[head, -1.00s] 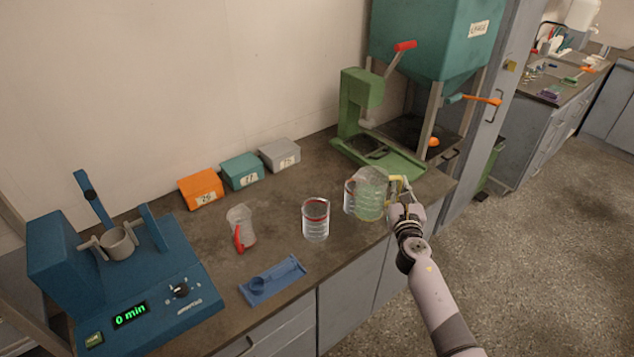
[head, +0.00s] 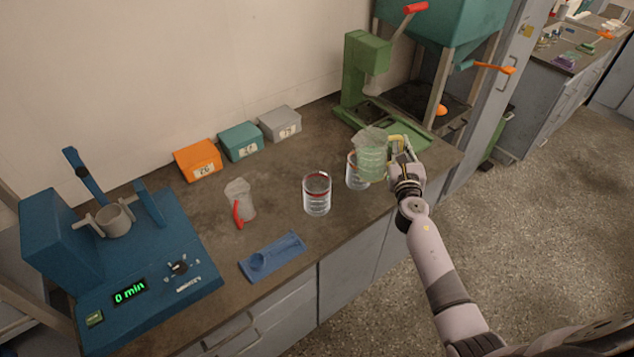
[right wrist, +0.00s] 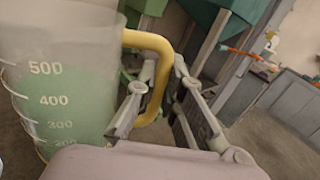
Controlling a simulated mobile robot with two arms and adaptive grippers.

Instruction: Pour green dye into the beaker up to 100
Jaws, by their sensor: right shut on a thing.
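A clear pitcher of green dye (head: 371,158) with a yellow handle is held above the bench. It also shows in the right wrist view (right wrist: 60,95), with marks from 300 to 500 readable. My right gripper (head: 403,158) is shut on the yellow handle (right wrist: 158,50). A clear beaker with red markings (head: 352,174) stands behind and below the pitcher, partly hidden by it. Another clear beaker with a red band (head: 317,196) stands to its left and looks empty. I cannot see green in either beaker. My left gripper is not in view.
A small jug with a red handle (head: 240,201) and a blue tray (head: 272,257) are on the bench. The blue shaker (head: 150,270) is at left. Orange (head: 197,160), teal (head: 240,142) and grey (head: 280,124) boxes line the wall. A green press (head: 366,62) stands behind the pitcher.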

